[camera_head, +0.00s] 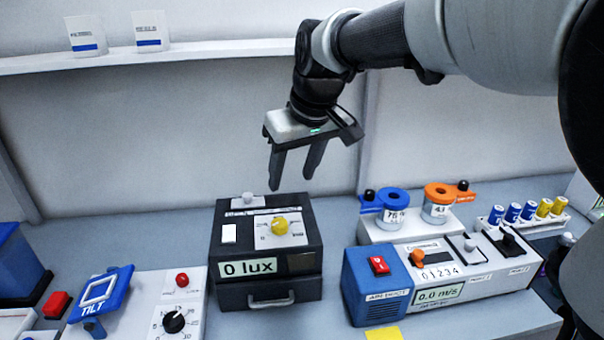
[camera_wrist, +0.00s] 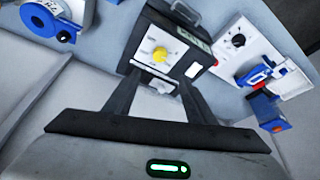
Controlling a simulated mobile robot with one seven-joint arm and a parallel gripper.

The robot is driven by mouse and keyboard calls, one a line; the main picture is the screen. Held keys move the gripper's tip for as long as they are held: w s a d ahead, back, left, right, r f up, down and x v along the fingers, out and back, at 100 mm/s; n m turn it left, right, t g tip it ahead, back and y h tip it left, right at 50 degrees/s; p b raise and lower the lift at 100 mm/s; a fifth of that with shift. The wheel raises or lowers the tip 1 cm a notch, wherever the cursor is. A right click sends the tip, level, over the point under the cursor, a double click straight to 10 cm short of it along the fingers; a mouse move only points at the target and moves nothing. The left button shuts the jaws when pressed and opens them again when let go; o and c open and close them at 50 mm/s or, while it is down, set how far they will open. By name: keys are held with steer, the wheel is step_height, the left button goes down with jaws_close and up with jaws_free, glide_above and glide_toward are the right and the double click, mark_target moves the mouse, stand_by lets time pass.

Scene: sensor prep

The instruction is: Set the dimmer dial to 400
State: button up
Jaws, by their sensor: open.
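The dark light box (camera_head: 267,262) stands on the bench below my gripper, with a display (camera_head: 248,268) reading "0 lux". A yellow dial (camera_head: 280,226) sits on a white scale plate on its sloped top; its scale numbers are too small to read. Behind it is a small grey knob (camera_head: 247,198), and to its left a white switch (camera_head: 229,233). My gripper (camera_head: 290,188) is open and empty, fingers pointing down, above the back of the box and apart from it. In the wrist view the yellow dial (camera_wrist: 159,54) shows beyond the fingers (camera_wrist: 145,98).
Right of the box is a blue air-duct unit (camera_head: 378,285) with a red switch and orange knob. Blue and orange ring-topped jars (camera_head: 392,208) stand behind it. Left are a panel with a black knob (camera_head: 174,322) and a blue tilt device (camera_head: 101,298). Space above the box is clear.

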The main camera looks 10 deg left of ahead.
mark_target(279, 222)
steer(key=b+x, duration=0.1)
steer(key=x, duration=1.6)
steer(key=shift+f, duration=0.1)
steer(key=c, duration=1)
steer(key=shift+c, duration=0.2)
steer(key=shift+f+b, duration=0.1)
steer(key=shift+b, duration=0.3)
